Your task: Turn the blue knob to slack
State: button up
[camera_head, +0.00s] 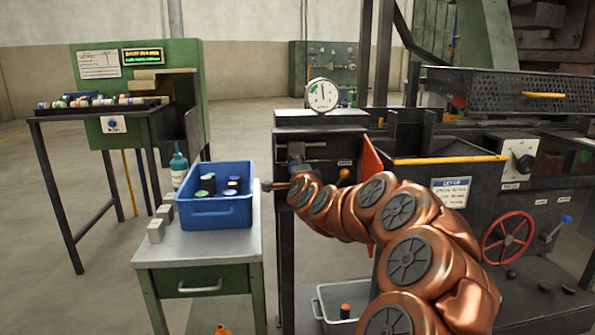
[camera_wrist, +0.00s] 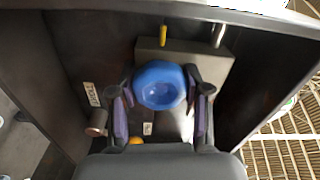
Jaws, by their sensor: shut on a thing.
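The blue knob (camera_wrist: 159,85) is a rounded, faceted knob in front of a grey plate (camera_wrist: 205,65) in the wrist view. My gripper (camera_wrist: 161,98) has one finger on each side of the knob and is shut on it. A white label (camera_wrist: 91,95) with small, unclear lettering is to the left of the knob. Another small label (camera_wrist: 147,128) shows below it, between the fingers. In the head view my copper arm reaches to the dark cabinet under the dial gauge (camera_head: 322,95); the blue knob is hidden there.
A yellow pin (camera_wrist: 163,35) and a metal rod (camera_wrist: 218,35) stick out above the knob. A round metal peg (camera_wrist: 97,124) is at lower left. In the head view, a blue bin (camera_head: 215,212) sits on the side table (camera_head: 160,253); a red handwheel (camera_head: 507,238) is right of my arm.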

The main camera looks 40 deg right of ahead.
jog(key=n, duration=0.4)
jog(key=shift+f+n+b, duration=0.1)
jog(key=shift+n+b, duration=0.2)
jog(key=shift+b, duration=0.1)
jog(key=shift+n, duration=2)
jog(key=shift+b, duration=0.3)
jog(key=o, duration=1.2)
jog(key=shift+s+a, duration=0.1)
jog(key=shift+v, duration=5.9)
